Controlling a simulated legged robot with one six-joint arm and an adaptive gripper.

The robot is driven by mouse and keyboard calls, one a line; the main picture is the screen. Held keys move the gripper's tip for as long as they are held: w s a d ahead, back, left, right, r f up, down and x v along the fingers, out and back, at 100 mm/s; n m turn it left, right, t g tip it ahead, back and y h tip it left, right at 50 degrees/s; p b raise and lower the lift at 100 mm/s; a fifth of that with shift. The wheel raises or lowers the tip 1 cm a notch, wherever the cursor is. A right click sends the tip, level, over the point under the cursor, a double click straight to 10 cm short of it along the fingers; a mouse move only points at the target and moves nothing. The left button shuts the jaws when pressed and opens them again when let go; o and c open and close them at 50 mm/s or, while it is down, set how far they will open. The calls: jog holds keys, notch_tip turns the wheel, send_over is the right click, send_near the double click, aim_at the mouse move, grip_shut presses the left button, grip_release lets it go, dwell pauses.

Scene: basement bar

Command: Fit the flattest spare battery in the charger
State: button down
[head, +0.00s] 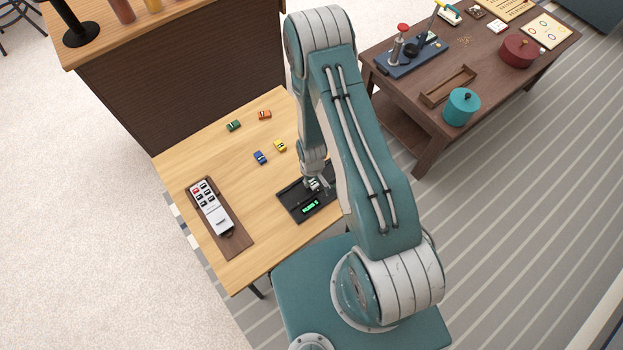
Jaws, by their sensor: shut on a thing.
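The charger (293,207) is a flat black unit with a lit green display, on the light wooden table. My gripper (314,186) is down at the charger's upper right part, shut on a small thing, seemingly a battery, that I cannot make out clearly. Whether that thing is seated or still above the charger cannot be told. Four-coloured small battery-like pieces lie loose on the table: a green one (233,126), an orange one (265,115), a yellow one (280,146) and a blue one (260,158). Their charge marks are too small to read.
A grey remote (213,214) lies on a dark wooden board (238,245) at the table's left. A dark bar counter (190,100) stands behind. At right, a low brown table (410,105) holds a teal pot (461,107), a red pot (520,51) and a wooden tray (447,87).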

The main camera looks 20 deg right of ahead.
jog(key=shift+c, duration=1.6)
grip_release()
notch_tip(320, 180, up, 12)
